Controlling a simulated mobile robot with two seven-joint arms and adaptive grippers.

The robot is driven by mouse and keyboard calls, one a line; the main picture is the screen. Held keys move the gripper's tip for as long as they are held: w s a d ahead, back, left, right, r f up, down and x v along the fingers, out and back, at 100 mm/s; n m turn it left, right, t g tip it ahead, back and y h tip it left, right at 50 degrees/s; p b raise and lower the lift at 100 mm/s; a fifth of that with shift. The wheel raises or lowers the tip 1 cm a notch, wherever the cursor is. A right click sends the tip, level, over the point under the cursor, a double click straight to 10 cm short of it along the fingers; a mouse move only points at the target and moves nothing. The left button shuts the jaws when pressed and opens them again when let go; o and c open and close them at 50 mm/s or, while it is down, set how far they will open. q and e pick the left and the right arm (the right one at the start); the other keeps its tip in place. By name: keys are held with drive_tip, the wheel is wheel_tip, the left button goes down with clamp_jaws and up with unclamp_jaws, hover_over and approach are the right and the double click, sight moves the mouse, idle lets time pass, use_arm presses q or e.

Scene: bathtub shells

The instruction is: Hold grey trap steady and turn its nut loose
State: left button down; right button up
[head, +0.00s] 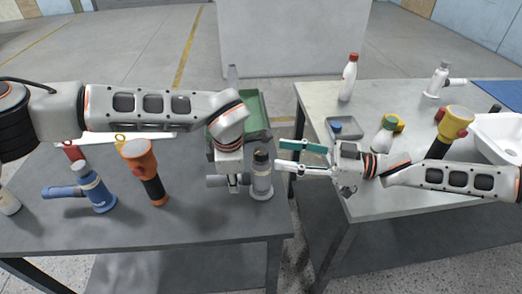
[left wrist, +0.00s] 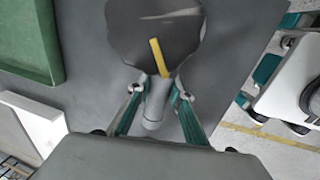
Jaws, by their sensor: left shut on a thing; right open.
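The grey trap (head: 262,181) stands upright near the right edge of the left table, with a dark ring-like nut (head: 261,157) at its top. Its side pipe (head: 214,181) points left. My left gripper (head: 233,183) comes down from above and is shut on the side pipe. In the left wrist view the pipe (left wrist: 155,104) lies between its fingers (left wrist: 158,115), below a dark round part (left wrist: 150,30) with a yellow stripe. My right gripper (head: 279,155) is open and empty, just right of the nut, its fingers pointing left. Contact with the nut is not visible.
A blue trap (head: 96,190) and an orange-headed tool (head: 140,152) stand left on the table. A green bin (head: 252,108) lies behind the trap. A gap separates the right table, which holds bottles, a grey tray (head: 350,132) and a white basin (head: 490,140).

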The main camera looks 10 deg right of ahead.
sight(261, 150)
drive_tip(key=x, duration=0.7)
drive_tip(key=shift+s, duration=0.1)
drive_tip(key=c, duration=1.1)
